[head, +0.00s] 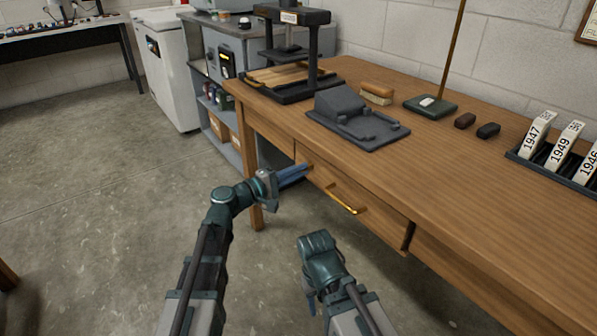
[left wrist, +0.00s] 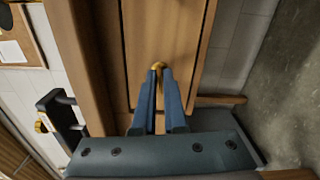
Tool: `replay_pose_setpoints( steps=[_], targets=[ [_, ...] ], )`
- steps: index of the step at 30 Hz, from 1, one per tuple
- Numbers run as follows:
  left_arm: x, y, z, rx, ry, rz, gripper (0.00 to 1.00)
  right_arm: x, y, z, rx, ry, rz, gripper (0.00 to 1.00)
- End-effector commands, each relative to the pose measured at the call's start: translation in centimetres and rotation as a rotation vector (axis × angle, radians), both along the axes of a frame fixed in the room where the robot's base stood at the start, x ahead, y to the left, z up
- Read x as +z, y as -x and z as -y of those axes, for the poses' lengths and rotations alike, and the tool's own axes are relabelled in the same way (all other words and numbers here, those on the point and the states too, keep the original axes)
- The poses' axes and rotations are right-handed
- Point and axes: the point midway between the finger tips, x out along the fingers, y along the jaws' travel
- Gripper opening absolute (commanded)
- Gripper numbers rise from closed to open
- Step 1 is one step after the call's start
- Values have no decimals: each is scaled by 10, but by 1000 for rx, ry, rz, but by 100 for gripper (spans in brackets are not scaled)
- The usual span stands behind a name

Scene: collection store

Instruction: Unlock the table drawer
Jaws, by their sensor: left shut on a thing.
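The wooden table (head: 400,85) has a drawer (head: 372,208) in its front, and the drawer looks closed. A brass handle (head: 345,204) is on the drawer front. A small brass piece, seemingly the key in its lock (head: 309,167), is at the drawer's left part. My left gripper (head: 303,170) reaches it with blue fingers. In the left wrist view the fingers (left wrist: 159,72) are shut on the brass key (left wrist: 158,66), against the wooden drawer front (left wrist: 178,30). The key's shape is mostly hidden by the fingers. My right gripper (head: 312,285) is low in front of the table, its fingers mostly hidden.
A press (head: 290,50), a grey stand (head: 355,118), a brush (head: 376,92) and a rack of numbered tags (head: 550,150) are on the table. The left floor is clear.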

Motion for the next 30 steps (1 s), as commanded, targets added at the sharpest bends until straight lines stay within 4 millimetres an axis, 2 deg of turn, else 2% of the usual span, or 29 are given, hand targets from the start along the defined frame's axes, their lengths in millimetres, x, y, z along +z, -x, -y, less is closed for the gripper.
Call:
replay_pose_setpoints(
  steps=[9,27,28,30],
  targets=[
    [-1,1,1,-2,-76,102,0,0,0,0,0,0,0,50],
    [-1,1,1,-3,-95,126,0,-1,0,0,0,0,0,50],
    [-1,1,1,-3,-94,127,13,-1,0,0,0,0,0,50],
    [-1,1,1,-2,-94,126,26,-1,0,0,0,0,0,50]
  ],
)
